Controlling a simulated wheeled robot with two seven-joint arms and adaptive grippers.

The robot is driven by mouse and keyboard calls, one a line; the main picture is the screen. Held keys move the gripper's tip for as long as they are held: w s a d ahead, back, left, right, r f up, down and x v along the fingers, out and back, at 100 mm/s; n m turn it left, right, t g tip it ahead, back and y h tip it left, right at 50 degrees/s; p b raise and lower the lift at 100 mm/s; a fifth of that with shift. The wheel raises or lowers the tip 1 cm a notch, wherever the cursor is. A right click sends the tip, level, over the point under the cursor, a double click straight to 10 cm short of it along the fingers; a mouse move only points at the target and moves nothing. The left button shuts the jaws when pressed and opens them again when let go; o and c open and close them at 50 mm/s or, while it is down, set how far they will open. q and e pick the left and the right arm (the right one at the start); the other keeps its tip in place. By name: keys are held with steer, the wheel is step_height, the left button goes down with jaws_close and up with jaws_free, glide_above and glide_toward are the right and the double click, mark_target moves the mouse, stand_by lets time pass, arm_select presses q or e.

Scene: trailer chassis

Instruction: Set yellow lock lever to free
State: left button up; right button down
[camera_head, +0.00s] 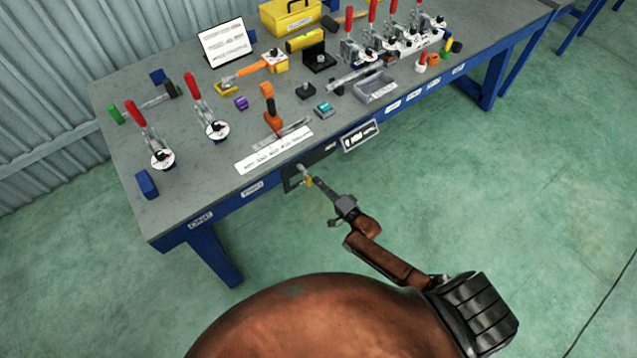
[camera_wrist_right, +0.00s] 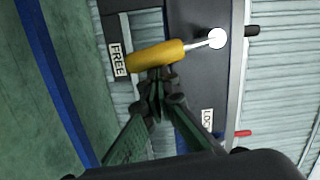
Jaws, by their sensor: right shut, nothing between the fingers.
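The yellow lock lever (camera_wrist_right: 155,57) has a thick yellow handle on a thin metal rod, which runs to a round white pivot (camera_wrist_right: 217,38) on a dark panel. In the right wrist view its handle end lies beside the FREE label (camera_wrist_right: 117,60), away from the LOCK label (camera_wrist_right: 207,120), which is partly covered by a finger. In the head view the lever (camera_head: 309,182) is small at the table's front edge. My right gripper (camera_wrist_right: 158,84) is shut and empty, its fingertips right against or just beside the handle; contact is unclear. My left gripper is not in view.
The dark panel (camera_head: 293,184) hangs on the front of the blue-framed workbench (camera_head: 215,170). Red-handled toggle clamps (camera_head: 140,120), a grey tray (camera_head: 376,90) and a yellow toolbox (camera_head: 290,14) stand on top. The green floor (camera_head: 510,200) in front is clear.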

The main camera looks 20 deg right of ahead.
stand_by(0.3)
steer(key=s+d, duration=0.6)
steer(key=s, duration=0.3)
steer(key=shift+s+d+r+p, duration=0.25)
steer(key=shift+d+r+p, duration=0.05)
steer(key=shift+r, duration=0.15)
steer(key=s+d+f+n+g+h, duration=0.1)
steer(key=s+f+n+g, duration=0.2)
steer(key=s+f, duration=0.55)
steer(key=s+d+f+n+g+h, duration=0.25)
steer(key=s+f, duration=0.25)
steer(key=f, duration=0.7)
steer(key=s+d+f+n+g+h, duration=0.1)
steer(key=s+f+n+g, duration=0.15)
steer(key=s+f, duration=0.6)
steer(key=s+a+f+n+g, duration=0.1)
steer(key=s+f+n+g, duration=0.1)
steer(key=s, duration=0.8)
steer(key=s+a+f+n+g, duration=0.2)
steer(key=s+f+g, duration=0.2)
steer(key=s+f, duration=0.3)
steer(key=s+a+f+n+g, duration=0.2)
steer(key=s+f, duration=0.3)
steer(key=s, duration=0.8)
steer(key=shift+s+a+n+g+h, duration=0.2)
steer(key=shift+n+g+h, duration=0.1)
steer(key=shift+g+h, duration=0.1)
